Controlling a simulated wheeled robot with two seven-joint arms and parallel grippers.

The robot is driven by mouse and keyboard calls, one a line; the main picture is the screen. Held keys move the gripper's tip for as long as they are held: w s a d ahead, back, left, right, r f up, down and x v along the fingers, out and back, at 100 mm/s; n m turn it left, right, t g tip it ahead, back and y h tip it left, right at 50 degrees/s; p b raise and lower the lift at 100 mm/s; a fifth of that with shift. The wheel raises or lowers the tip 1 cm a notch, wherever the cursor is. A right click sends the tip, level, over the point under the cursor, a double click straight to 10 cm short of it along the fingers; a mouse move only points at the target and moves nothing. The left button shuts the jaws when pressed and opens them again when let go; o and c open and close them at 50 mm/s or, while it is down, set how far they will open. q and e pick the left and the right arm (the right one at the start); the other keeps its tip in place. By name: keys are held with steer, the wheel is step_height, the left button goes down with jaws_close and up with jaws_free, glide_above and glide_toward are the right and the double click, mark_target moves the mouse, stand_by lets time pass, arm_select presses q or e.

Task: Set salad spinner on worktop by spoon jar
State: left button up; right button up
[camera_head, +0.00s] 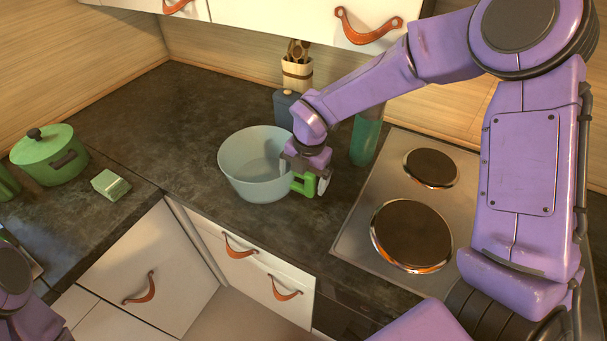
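The salad spinner, seen as a pale blue-green open bowl (240,171), stands upright on the dark stone worktop (165,115). The spoon jar (297,74), a cream container with a dark band and wooden utensils, stands behind it near the back wall. My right gripper (303,172) reaches down at the bowl's right rim. A grey finger part shows against the bowl's inside, and a bright green part sits just outside the rim. Whether the fingers are closed on the rim cannot be told. My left gripper is out of view; only purple arm parts show at lower left.
A green bottle (366,140) stands right of my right gripper, beside the hob (352,225) with two round plates. A dark grey container (286,106) stands before the jar. A green lidded pot (45,158) and small green box (110,185) stand left. Worktop left of the bowl is clear.

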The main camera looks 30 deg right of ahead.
steer(key=shift+w, duration=0.1)
steer(key=shift+r, duration=0.25)
step_height(320, 180, up, 12)
steer(key=s+b, duration=0.1)
steer(key=shift+d+f+b, duration=0.25)
steer(key=shift+d+b, duration=0.1)
steer(key=shift+b, duration=0.05)
steer(key=shift+s, duration=0.1)
